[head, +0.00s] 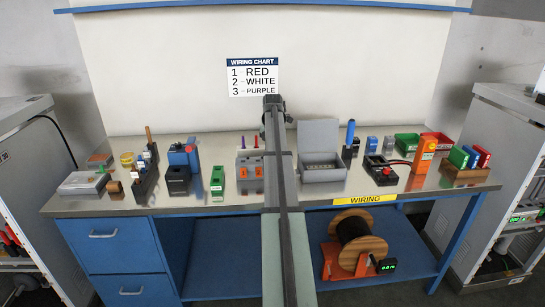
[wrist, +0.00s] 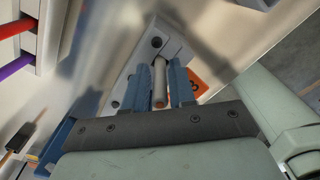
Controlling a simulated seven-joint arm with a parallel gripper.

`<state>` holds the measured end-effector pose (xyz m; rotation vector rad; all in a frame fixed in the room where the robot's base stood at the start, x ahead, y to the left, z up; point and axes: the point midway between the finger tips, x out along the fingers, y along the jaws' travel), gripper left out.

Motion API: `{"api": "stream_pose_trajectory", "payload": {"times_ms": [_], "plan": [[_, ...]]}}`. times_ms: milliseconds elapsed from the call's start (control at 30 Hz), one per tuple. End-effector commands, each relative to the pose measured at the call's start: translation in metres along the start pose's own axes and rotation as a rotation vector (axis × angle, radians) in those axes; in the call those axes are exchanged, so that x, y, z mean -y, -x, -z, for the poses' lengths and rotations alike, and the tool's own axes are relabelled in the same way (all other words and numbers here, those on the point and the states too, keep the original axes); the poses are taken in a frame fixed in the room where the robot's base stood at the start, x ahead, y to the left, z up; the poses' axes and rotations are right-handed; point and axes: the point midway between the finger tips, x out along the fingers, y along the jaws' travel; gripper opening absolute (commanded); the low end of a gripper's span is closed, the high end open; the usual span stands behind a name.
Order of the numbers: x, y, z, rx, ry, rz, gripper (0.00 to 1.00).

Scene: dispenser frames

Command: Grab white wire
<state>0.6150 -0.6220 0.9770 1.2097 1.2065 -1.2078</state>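The white wire (wrist: 159,77) shows in the wrist view as a pale grey-white rod with a brownish end, standing from a light grey block (wrist: 167,42). My gripper (wrist: 158,83) has its two blue fingers on either side of this wire. A narrow gap seems to show beside the wire, so the fingers look open around it. A red wire (wrist: 14,28) and a purple wire (wrist: 16,62) are at the left edge. In the head view, a grey dispenser (head: 243,184) with orange tags carries purple and red wires; my arm hides its right side and the white wire.
An orange tag (wrist: 196,82) is close to the right finger. In the head view, a grey open box (head: 323,174) stands just right of my arm, and a green block (head: 217,182) stands left of the dispenser. A wiring chart (head: 253,77) hangs behind.

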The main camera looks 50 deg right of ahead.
Motion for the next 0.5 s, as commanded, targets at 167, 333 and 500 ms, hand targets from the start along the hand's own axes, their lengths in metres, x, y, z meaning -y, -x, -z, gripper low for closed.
{"api": "stream_pose_trajectory", "payload": {"times_ms": [167, 333, 500], "plan": [[0.0, 0.0002, 0.0, 0.0, 0.0, 0.0, 0.07], [0.0, 0.0002, 0.0, 0.0, 0.0, 0.0, 0.0], [0.0, 0.0003, 0.0, 0.0, 0.0, 0.0, 0.0]]}}
